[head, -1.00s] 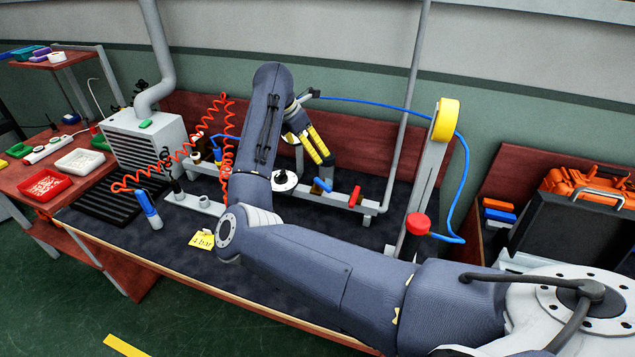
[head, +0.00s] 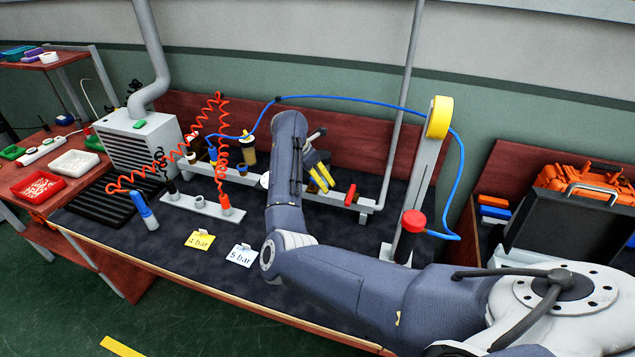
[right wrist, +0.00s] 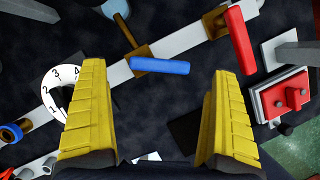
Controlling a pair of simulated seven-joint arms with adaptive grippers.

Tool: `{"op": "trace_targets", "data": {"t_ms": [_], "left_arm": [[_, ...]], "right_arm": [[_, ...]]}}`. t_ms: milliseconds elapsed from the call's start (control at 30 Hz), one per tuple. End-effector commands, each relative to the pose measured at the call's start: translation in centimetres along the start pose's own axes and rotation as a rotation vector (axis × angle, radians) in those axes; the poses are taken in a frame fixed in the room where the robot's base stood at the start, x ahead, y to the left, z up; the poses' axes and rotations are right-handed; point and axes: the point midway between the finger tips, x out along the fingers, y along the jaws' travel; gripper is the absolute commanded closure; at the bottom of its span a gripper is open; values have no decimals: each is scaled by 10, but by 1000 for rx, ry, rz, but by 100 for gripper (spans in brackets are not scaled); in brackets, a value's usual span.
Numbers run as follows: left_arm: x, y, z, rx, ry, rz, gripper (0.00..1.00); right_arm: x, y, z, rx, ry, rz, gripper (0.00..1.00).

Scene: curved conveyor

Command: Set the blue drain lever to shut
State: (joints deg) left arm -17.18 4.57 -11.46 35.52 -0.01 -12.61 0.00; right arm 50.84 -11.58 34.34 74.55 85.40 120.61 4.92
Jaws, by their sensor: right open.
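The blue drain lever (right wrist: 160,66) lies nearly level in the right wrist view, beside a brass valve (right wrist: 137,48) on a pale pipe (right wrist: 190,35). It sits at a slant to the pipe. My right gripper (right wrist: 157,72) is open, with its yellow-padded fingers to the left and right of the lever in that view. I cannot tell how far above the lever they are. In the head view my right gripper (head: 320,170) is over the pipe at the back of the bench and hides the blue lever. My left gripper is not in view.
A red lever (right wrist: 240,40) sits on the same pipe, close to the right finger. A numbered dial (right wrist: 60,88) is near the left finger.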

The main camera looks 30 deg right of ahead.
Motion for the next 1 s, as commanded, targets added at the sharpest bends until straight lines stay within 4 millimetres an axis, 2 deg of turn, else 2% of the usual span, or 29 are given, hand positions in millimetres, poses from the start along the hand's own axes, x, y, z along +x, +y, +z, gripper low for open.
{"op": "trace_targets", "data": {"t_ms": [100, 300, 733, 1000], "left_arm": [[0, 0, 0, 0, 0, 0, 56], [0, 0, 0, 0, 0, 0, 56], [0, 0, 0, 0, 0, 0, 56], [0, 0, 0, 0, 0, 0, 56]], "right_arm": [[14, 0, 1, -1, -1, -2, 4], [27, 0, 0, -1, 0, -1, 4], [31, 0, 0, 1, -1, 0, 5], [31, 0, 0, 1, 0, 0, 36]]}}
